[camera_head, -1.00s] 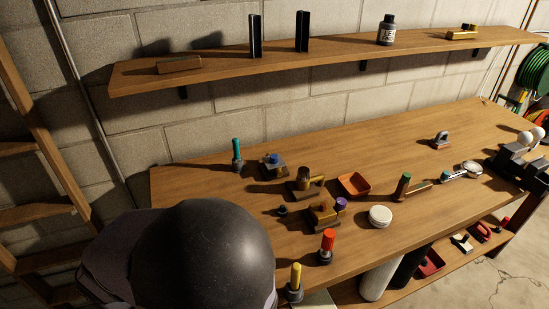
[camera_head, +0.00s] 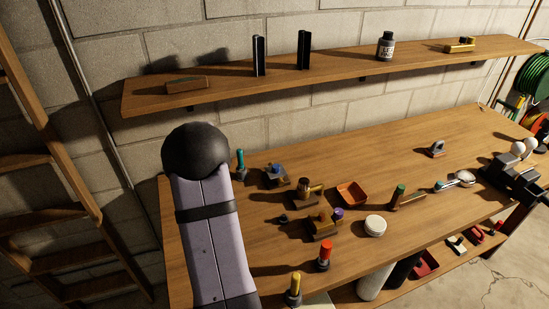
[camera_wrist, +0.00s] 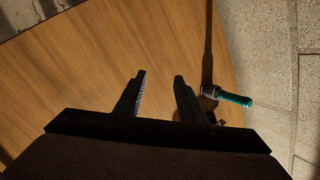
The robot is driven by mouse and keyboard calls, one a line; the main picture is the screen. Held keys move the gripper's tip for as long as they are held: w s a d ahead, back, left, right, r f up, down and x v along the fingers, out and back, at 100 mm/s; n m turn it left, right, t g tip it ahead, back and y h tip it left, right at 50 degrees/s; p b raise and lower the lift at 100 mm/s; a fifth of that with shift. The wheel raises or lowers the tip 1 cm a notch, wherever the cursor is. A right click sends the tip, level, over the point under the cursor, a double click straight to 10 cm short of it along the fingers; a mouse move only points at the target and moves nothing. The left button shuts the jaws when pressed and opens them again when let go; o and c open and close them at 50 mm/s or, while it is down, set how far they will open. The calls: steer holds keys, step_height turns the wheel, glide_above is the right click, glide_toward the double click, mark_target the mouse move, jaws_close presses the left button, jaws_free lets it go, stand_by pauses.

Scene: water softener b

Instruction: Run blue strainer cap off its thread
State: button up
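A blue cap (camera_head: 275,168) sits on a small block-mounted fitting (camera_head: 277,181) toward the back left of the bench in the head view; it looks like the blue strainer cap. Whether it is threaded on tightly is too small to tell. The wrist view does not show it. My gripper (camera_wrist: 160,86) is open and empty in the wrist view, with its two dark fingers apart over bare bench wood. In the head view my arm stands at the left end of the bench, left of the blue cap, and my gripper is not visible there.
A teal-handled tool (camera_head: 240,163) stands between my arm and the blue cap; it also shows right of my fingers in the wrist view (camera_wrist: 232,98). The back middle is clear.

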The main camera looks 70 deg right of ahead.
steer(key=s+d+m+h+p, duration=0.2)
steer(key=s+d+m, duration=0.4)
steer(key=d, duration=0.4)
steer(key=m+g+h+p, duration=0.1)
steer(key=m, duration=0.9)
glide_toward(276, 167)
step_height(276, 167, down, 3)
steer(key=d, duration=0.1)
steer(key=b+x, duration=0.2)
steer(key=x, duration=0.1)
steer(key=b+x, duration=0.1)
steer(key=x, duration=0.1)
steer(key=shift+w+b, duration=0.3)
steer(key=shift+b, duration=0.05)
steer(key=shift+d+r, duration=0.15)
steer(key=shift+r, duration=0.1)
steer(key=shift+c, duration=1.3)
jaws_close()
steer(key=shift+o, duration=1.2)
jaws_free()
steer(key=shift+r, duration=0.1)
